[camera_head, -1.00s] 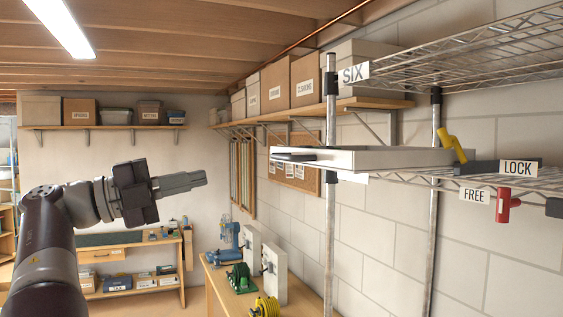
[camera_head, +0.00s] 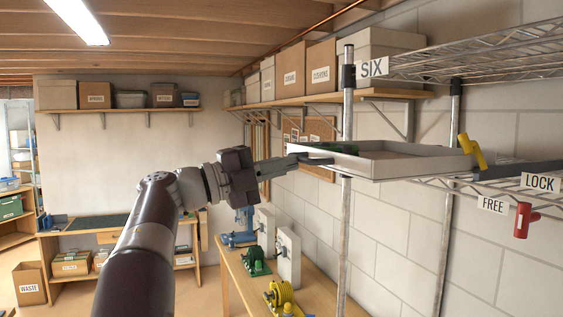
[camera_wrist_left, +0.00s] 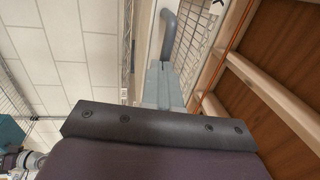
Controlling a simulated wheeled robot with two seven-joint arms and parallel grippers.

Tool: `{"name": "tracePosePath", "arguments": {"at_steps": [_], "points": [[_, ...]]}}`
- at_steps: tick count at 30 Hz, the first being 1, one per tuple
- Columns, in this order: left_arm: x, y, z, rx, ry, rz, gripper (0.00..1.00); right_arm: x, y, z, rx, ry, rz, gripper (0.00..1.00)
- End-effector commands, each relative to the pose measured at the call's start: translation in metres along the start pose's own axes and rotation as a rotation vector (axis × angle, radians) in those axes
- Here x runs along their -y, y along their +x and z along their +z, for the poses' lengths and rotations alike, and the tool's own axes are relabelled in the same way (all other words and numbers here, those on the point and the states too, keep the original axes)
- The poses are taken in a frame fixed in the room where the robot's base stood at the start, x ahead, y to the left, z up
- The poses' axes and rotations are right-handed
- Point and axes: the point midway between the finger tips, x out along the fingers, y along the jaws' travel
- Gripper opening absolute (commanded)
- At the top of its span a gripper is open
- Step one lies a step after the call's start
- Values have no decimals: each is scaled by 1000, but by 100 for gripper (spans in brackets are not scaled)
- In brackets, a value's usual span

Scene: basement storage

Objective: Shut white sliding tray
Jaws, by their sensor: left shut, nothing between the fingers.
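The white sliding tray (camera_head: 425,167) sits on the wire shelf, its handle end sticking out left past the metal post in the head view. A dark grey handle (camera_head: 313,160) is on that end; in the wrist view a curved grey handle (camera_wrist_left: 169,32) lies just beyond the fingertips. My left gripper (camera_head: 292,161) is shut and empty, its fingertips at or very close to the handle; I cannot tell whether they touch. A green object (camera_head: 338,148) shows inside the tray. A yellow lever (camera_head: 473,152) stands at the tray's right end. My right gripper is out of view.
A metal post (camera_head: 346,220) stands in front of the tray. A red handle (camera_head: 524,220) hangs below the shelf, near the FREE (camera_head: 492,204) and LOCK (camera_head: 540,183) labels. A workbench (camera_head: 240,288) with several tools is below.

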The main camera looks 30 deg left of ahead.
Motion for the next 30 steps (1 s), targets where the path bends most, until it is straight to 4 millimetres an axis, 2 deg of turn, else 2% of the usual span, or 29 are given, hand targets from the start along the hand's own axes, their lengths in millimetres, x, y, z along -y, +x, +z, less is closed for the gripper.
{"name": "tracePosePath", "arguments": {"at_steps": [8, 14, 20, 30], "points": [[0, 2, 0, -1, 0, 0, 0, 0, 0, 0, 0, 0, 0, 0], [-3, 23, -1, -4, 0, 1, 0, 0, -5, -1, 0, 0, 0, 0], [-9, 68, -2, -5, -1, 1, 0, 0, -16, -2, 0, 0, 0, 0], [-22, 149, -3, -3, -2, 2, 0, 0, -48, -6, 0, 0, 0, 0]]}}
